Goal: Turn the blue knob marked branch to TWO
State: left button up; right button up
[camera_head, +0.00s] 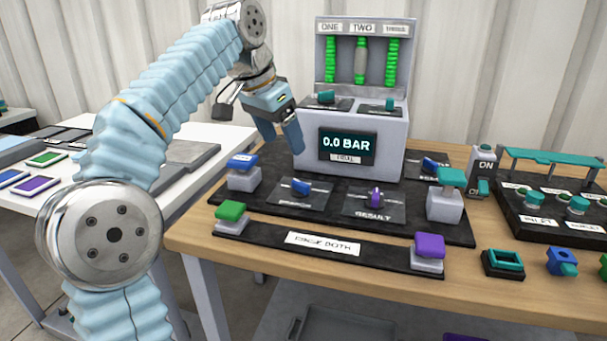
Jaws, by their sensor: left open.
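A blue knob (301,187) sits on a dark plate at the front left of the black panel. The label under it is too blurred to read. A second blue knob (430,164) is on a plate to the right of the grey box, and its label is not readable either. I cannot tell which one is marked branch. My left gripper (281,145) is open and empty, its fingers pointing down by the left side of the box, above and behind the front blue knob and apart from it. My right gripper is not in view.
The grey box (380,150) has a display reading 0.0 BAR and tubes labelled ONE, TWO and a third above. A purple knob (375,196) marked RESULT is to the right. Blue, green, purple and teal buttons surround the panel. A teal-railed black unit (535,215) stands at right.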

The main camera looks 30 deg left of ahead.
aim_at(300, 182)
pick_arm(q)
jog(key=x, duration=1.2)
jog(key=shift+s, duration=0.1)
jog(key=c, duration=1.1)
jog(key=shift+o, duration=0.2)
jog(key=shift+m, duration=0.3)
jog(key=m+h, duration=0.1)
jog(key=m, duration=0.1)
jog(key=m+g+h, duration=0.1)
jog(key=m, duration=0.2)
jog(key=shift+a, duration=0.15)
jog(key=m+g, duration=0.1)
jog(key=m, duration=0.2)
jog(key=m+g+h, duration=0.1)
jog(key=m, duration=0.2)
jog(key=shift+w, duration=0.2)
